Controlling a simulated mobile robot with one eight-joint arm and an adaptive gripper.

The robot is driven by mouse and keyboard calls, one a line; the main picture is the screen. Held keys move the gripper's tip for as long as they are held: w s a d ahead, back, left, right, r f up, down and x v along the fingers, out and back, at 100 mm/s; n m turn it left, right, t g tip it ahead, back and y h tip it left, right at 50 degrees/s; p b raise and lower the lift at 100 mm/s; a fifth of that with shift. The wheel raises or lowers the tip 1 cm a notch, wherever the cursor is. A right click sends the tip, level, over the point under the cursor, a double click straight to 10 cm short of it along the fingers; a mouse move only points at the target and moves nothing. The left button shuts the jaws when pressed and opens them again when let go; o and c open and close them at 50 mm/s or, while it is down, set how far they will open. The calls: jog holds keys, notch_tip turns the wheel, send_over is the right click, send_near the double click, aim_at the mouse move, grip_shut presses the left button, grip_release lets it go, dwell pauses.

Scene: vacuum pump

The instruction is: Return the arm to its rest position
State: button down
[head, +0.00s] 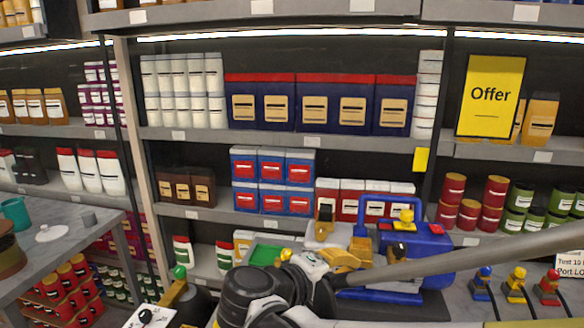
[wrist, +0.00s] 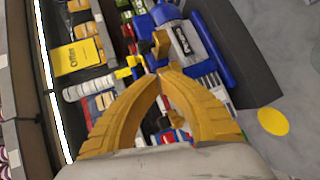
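My gripper (wrist: 157,70) has yellow curved fingers that meet at their tips in the wrist view, with nothing visible held between them. In the head view, the yellow gripper (head: 345,258) is at lower centre, in front of the vacuum pump and overlapping it. The blue pump (head: 428,248) has a blue frame, a yellow knob on a red base on top, and a blue base. My dark arm hides its lower left part. In the wrist view the pump (wrist: 212,48) lies beyond the fingertips; contact with it cannot be told.
Stocked shelves (head: 290,143) fill the background. A grey table (head: 75,240) with a teal cup and white lid is at left. Red, yellow and blue plugs (head: 515,285) stand at lower right. A green tray (head: 265,254) is left of the pump.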

jog(key=s+d+f+m+g+y, duration=0.25)
jog(key=s+d+f+y, duration=0.25)
jog(key=s+d, duration=0.25)
jog(key=s+f+m+y, duration=0.2)
jog(key=s+m+y, duration=0.3)
jog(key=s, duration=0.3)
jog(key=shift+f+y, duration=0.35)
jog(key=shift+y, duration=0.05)
jog(key=shift+a, duration=0.1)
dwell(0.9)
